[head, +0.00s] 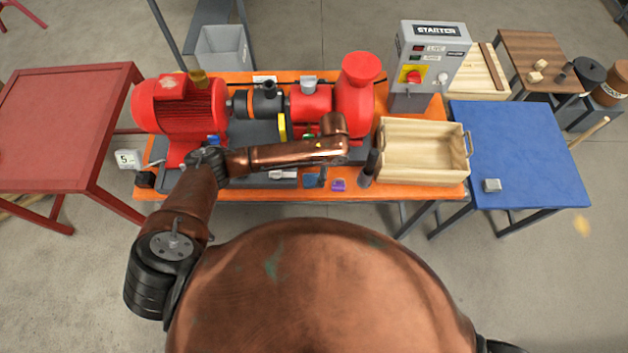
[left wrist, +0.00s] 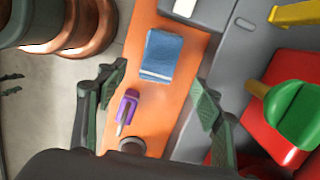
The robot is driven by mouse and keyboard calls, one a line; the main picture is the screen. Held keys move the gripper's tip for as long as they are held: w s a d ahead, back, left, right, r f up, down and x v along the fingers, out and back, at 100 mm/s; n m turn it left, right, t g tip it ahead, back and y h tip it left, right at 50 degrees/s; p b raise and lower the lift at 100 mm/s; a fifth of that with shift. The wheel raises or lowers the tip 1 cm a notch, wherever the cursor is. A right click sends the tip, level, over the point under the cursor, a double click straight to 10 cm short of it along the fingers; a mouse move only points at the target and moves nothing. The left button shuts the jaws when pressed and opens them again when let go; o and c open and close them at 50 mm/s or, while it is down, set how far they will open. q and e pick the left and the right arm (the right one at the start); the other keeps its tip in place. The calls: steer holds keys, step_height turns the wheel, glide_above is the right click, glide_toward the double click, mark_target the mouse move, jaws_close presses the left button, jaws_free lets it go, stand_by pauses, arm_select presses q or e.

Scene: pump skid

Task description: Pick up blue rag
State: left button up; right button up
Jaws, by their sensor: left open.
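The blue rag (head: 311,181) is a small folded cloth lying flat near the front edge of the orange bench top (head: 255,188). In the left wrist view the rag (left wrist: 160,56) lies flat on the orange strip, beyond the open fingers and unobstructed. My left gripper (head: 346,172) is over the front of the bench, just right of the rag, with its fingers apart. In the left wrist view the fingers of the gripper (left wrist: 158,88) have nothing held between them. My right gripper is not in view.
A purple-handled tool (left wrist: 127,108) lies close to the rag, below it in the wrist view. The red motor and pump (head: 180,105) stand on a grey base behind. A wooden crate (head: 422,178) is to the right on the bench. A blue table (head: 520,150) stands further right.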

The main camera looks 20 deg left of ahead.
mark_target(314, 179)
arm_select(q)
steer(key=f, duration=0.3)
steer(key=a+f, duration=0.1)
steer(key=f, duration=0.1)
steer(key=shift+s+a+f+p, duration=0.1)
steer(key=shift+s+f+p, duration=0.05)
steer(key=shift+s+p, duration=0.2)
steer(key=shift+f, duration=0.5)
steer(key=shift+f+p, duration=0.2)
steer(key=shift+p, duration=0.1)
steer(key=shift+c, duration=0.3)
steer(key=shift+a, duration=0.1)
steer(key=c, duration=1.2)
